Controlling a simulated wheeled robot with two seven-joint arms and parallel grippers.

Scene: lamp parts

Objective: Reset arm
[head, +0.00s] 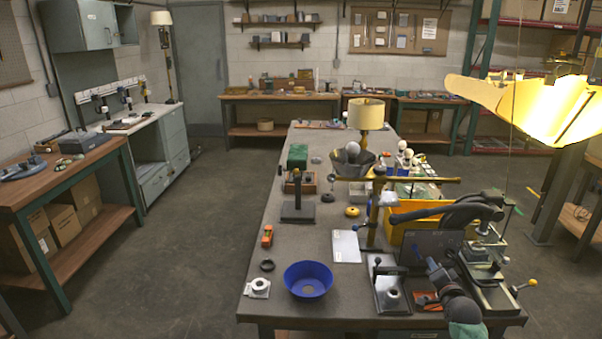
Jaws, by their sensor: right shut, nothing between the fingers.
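My right gripper (432,264) is dark and small at the lower right, at the end of my arm that comes in from the bottom edge. It is shut and empty, over the near right part of the grey workbench (225,297). A dark flat panel (428,246) stands just behind it. A metal plate fixture (390,294) is to its left. Its fingertips are small and partly lost against dark parts. My left gripper is not in view. A lamp with a cream shade (366,113) stands towards the bench's far end.
A blue bowl (308,281), a white card (346,246) and a small orange part (267,236) lie on the bench. A yellow bin (405,219) and a black curved arm crowd its right side. A bright yellow shade (545,108) hangs upper right. The floor at left is clear.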

